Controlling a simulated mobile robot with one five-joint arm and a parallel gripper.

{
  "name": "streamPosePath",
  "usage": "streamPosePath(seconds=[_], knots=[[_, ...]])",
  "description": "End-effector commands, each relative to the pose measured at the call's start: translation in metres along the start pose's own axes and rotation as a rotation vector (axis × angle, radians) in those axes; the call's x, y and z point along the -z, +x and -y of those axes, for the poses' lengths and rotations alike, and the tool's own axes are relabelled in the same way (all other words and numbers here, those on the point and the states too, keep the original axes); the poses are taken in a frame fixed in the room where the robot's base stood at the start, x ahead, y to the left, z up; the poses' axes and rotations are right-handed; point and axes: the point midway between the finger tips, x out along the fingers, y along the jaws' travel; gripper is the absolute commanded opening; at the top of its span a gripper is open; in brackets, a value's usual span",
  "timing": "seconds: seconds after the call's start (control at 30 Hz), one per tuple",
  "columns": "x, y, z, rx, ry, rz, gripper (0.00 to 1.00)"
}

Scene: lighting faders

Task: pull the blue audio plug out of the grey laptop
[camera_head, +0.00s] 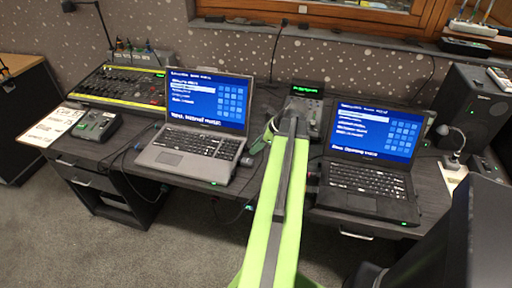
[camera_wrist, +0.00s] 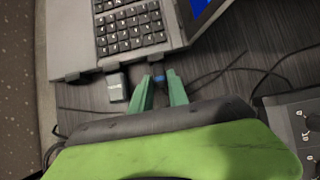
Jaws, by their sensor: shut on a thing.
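The grey laptop (camera_head: 172,157) stands open on the desk at left of centre, its screen blue. In the wrist view its keyboard side (camera_wrist: 88,55) fills the upper left. My gripper (camera_wrist: 160,80) is at the laptop's right side, its two green fingers shut on the blue audio plug (camera_wrist: 158,78). Only a small blue bit of the plug shows between the fingertips. Dark desk seems to show between plug and laptop edge; I cannot tell whether a thin tip is still in the socket. In the head view my arm hides the plug.
A small grey labelled plug (camera_wrist: 117,86) sits beside the laptop edge, left of my fingers. Dark cables (camera_wrist: 215,72) run to the right. A black laptop (camera_head: 368,180) stands right of my arm. A mixing desk (camera_head: 120,86) and a small device (camera_head: 97,125) are at left.

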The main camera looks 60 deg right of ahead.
Motion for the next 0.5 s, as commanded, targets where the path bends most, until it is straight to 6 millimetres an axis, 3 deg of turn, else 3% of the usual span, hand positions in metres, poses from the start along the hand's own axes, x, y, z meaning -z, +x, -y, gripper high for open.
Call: streamPosePath(seconds=[0.5], knots=[[0.019,-0.013,0.0,0.001,0.001,0.0,0.0]])
